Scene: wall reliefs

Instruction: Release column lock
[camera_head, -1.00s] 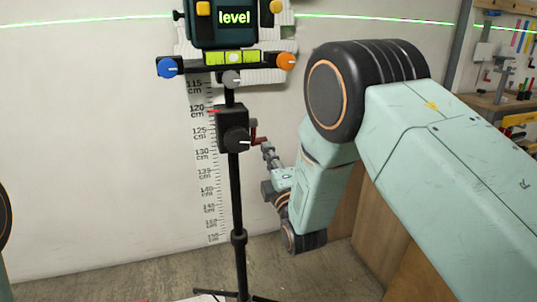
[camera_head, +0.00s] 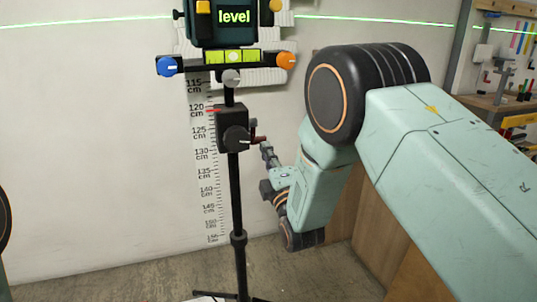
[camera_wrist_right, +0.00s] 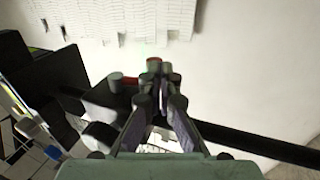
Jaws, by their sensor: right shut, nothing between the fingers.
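The black tripod column (camera_head: 239,195) stands upright in front of the wall. Its black clamp block (camera_head: 231,122) has a round black knob (camera_head: 237,139) and a small dark red lever (camera_head: 259,139) on its right side. My right gripper (camera_head: 266,150) is shut at the lever, its fingertips just below the lever's end. In the wrist view the gripper (camera_wrist_right: 160,84) has its fingertips together in front of the lever's red parts (camera_wrist_right: 131,81). The fingers partly hide the lever, and I cannot tell whether they touch it. My left gripper is out of view.
A laser level (camera_head: 222,30) reading "level" sits on top, with a bubble vial (camera_head: 232,57), a blue knob (camera_head: 166,67) and an orange knob (camera_head: 285,61). A centimetre scale (camera_head: 203,170) is on the wall behind. A workbench (camera_head: 500,105) stands far right.

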